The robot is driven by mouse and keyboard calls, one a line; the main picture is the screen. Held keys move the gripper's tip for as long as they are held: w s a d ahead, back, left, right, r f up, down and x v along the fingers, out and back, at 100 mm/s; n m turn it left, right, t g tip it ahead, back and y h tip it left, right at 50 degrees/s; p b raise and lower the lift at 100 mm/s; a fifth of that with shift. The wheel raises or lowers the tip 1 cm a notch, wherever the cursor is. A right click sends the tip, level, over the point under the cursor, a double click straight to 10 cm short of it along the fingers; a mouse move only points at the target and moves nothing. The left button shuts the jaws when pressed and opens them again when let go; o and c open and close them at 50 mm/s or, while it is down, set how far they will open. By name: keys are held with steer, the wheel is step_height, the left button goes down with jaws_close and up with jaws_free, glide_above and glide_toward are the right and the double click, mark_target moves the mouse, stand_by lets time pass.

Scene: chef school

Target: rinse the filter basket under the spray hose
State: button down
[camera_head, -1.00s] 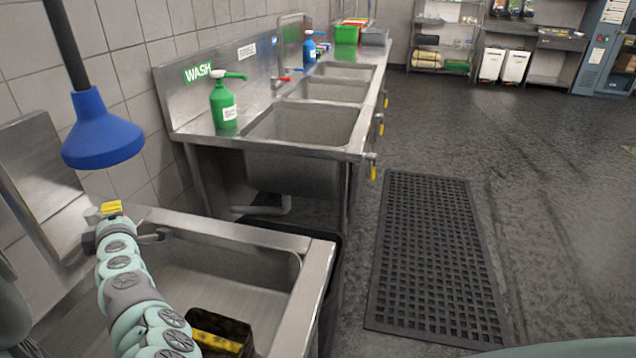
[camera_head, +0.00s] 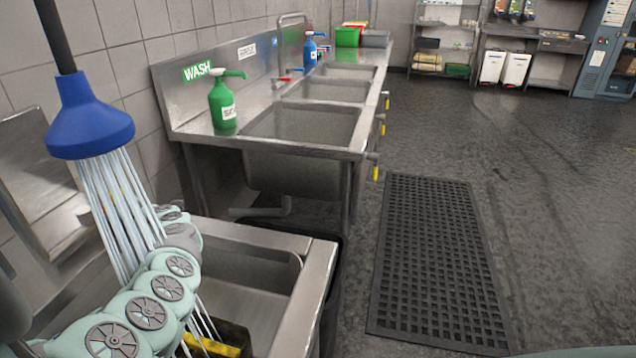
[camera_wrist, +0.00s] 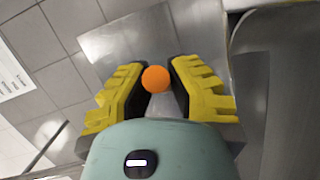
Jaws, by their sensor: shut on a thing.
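A blue spray head (camera_head: 90,125) hangs on a dark hose at the left, with white streams of water falling from it. A dark box with a yellow bar, apparently the filter basket (camera_head: 238,335), sits in the near sink at the bottom edge. The streams slant down past my arm, and some come down at the basket. My gripper (camera_wrist: 157,80) has yellow ridged fingers closed around an orange round knob (camera_wrist: 155,78). In the head view my gripper (camera_head: 112,188) is mostly hidden behind the streams and my arm.
The near steel sink (camera_head: 318,275) has a raised rim. Beyond it stands a multi-bowl sink counter (camera_head: 255,152) with a green wash bottle (camera_head: 222,105) and a blue bottle (camera_head: 310,50). A black rubber mat (camera_head: 437,255) lies on the open floor at the right.

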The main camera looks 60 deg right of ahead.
steer(key=shift+f+y, duration=0.15)
steer(key=shift+y, duration=0.15)
stand_by(0.4)
steer(key=c, duration=0.9)
jaws_free()
steer(key=shift+w, duration=0.1)
steer(key=shift+d, duration=0.1)
steer(key=shift+s+d+r+n, duration=0.1)
steer(key=shift+s+d+n, duration=0.05)
steer(key=shift+s, duration=0.35)
steer(key=shift+s+d+r+n, duration=0.1)
steer(key=shift+s+d+n, duration=0.05)
steer(key=shift+s, duration=0.35)
steer(key=s, duration=0.3)
steer(key=s+r, duration=0.1)
steer(key=s, duration=0.2)
steer(key=s+d, duration=0.1)
steer(key=s, duration=0.3)
steer(key=shift+r, duration=0.25)
